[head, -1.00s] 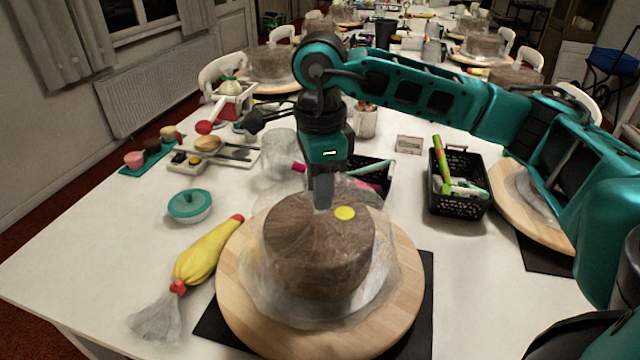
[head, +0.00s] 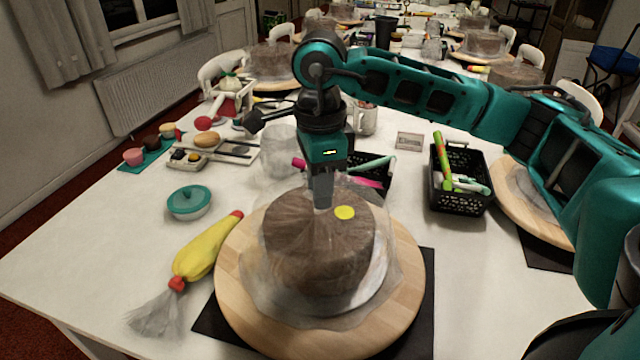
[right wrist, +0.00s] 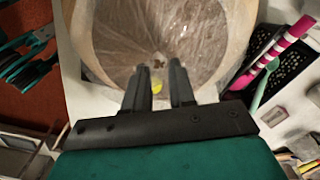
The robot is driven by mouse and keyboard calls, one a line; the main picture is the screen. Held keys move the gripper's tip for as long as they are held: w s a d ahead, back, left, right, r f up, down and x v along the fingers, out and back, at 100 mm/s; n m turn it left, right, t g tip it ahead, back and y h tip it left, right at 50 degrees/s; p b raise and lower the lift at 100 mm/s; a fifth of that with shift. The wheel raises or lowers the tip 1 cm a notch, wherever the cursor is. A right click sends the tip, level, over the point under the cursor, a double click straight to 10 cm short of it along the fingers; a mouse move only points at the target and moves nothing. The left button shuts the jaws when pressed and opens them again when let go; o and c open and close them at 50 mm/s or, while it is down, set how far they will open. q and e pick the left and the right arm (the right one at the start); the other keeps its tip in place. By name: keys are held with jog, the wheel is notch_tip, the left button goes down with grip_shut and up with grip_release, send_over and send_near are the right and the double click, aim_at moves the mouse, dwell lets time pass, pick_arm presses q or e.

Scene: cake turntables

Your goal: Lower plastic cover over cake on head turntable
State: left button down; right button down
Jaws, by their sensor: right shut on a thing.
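A brown round cake (head: 318,255) stands on the wooden turntable (head: 238,290) nearest me. The clear plastic cover (head: 385,275) lies over the cake, its crinkled edge spread around the cake's base above the wood. My right gripper (head: 322,205) points straight down and is shut on the cover at the top middle. The right wrist view shows its two fingers (right wrist: 160,85) over the crinkled plastic, with the cake under it. I cannot tell whether the cover's edge touches the board. My left gripper is not in view.
A yellow piping bag (head: 205,250) lies left of the turntable. A black basket (head: 458,180) holds tools at the right. A second turntable (head: 515,200) is partly behind my right arm. Free table lies at front left.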

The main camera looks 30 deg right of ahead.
jog(key=c, duration=0.9)
grip_release()
jog(key=shift+o, duration=0.2)
jog(key=shift+r, duration=0.15)
jog(key=shift+r+p, duration=2.45)
jog(key=shift+r, duration=0.95)
